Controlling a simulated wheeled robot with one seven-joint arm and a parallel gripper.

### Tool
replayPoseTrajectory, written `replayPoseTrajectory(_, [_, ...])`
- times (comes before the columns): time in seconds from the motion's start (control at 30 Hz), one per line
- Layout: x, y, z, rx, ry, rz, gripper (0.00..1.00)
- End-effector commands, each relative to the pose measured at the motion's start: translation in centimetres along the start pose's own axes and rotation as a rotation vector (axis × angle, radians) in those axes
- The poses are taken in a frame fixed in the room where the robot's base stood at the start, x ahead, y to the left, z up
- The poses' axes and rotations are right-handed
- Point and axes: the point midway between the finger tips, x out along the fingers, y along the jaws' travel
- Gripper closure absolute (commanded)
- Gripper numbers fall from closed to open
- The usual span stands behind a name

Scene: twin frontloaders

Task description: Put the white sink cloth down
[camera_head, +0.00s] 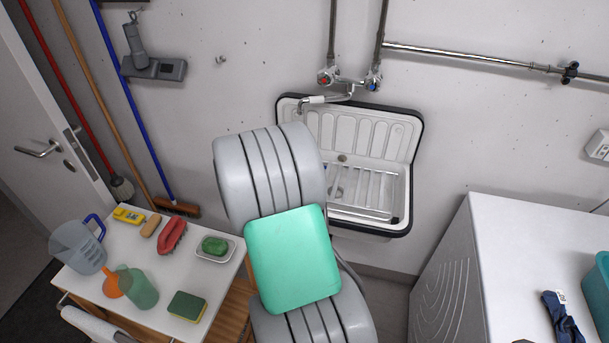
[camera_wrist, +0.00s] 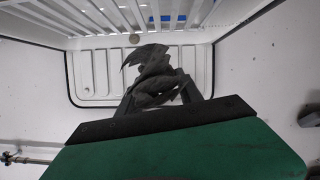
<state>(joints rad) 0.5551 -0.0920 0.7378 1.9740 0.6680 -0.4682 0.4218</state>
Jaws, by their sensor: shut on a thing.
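My gripper (camera_wrist: 158,94) is shut on a crumpled cloth (camera_wrist: 155,72), which looks dark grey in shade in the wrist view. The cloth sticks out past the fingertips, in front of the white wall sink (camera_wrist: 92,80) with its ribbed back and slatted grate. I cannot tell whether the cloth touches the sink. In the head view the sink (camera_head: 370,140) hangs on the wall, its lower left part covered by my arm. There my gripper and the cloth are hidden behind my arm.
Taps (camera_head: 350,84) and a spout stand above the sink. A white table (camera_head: 185,270) at left holds a jug, brush, soap dish, sponge and other things. A white machine (camera_head: 510,240) at right bears a dark blue cloth (camera_head: 560,315) and a teal container (camera_head: 598,295).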

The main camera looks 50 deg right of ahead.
Motion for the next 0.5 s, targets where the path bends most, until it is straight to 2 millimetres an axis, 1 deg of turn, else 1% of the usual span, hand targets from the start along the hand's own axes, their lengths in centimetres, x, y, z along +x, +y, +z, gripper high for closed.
replayPoseTrajectory(0.03, [1.3, -0.5, -0.1, -0.002, -0.003, 0.001, 1.00])
replayPoseTrajectory(0.07, [2.0, -0.8, 0.2, -0.002, -0.005, 0.001, 1.00])
replayPoseTrajectory(0.1, [3.0, -1.3, 0.9, -0.004, -0.006, 0.001, 1.00])
replayPoseTrajectory(0.2, [5.1, -2.3, 1.9, -0.003, -0.003, 0.001, 1.00])
replayPoseTrajectory(0.3, [6.5, -3.2, 2.6, -0.004, 0.000, 0.001, 1.00])
replayPoseTrajectory(0.43, [7.5, -4.0, 3.2, -0.005, 0.002, 0.001, 1.00])
replayPoseTrajectory(0.5, [7.8, -4.3, 4.2, -0.011, -0.002, 0.002, 1.00])
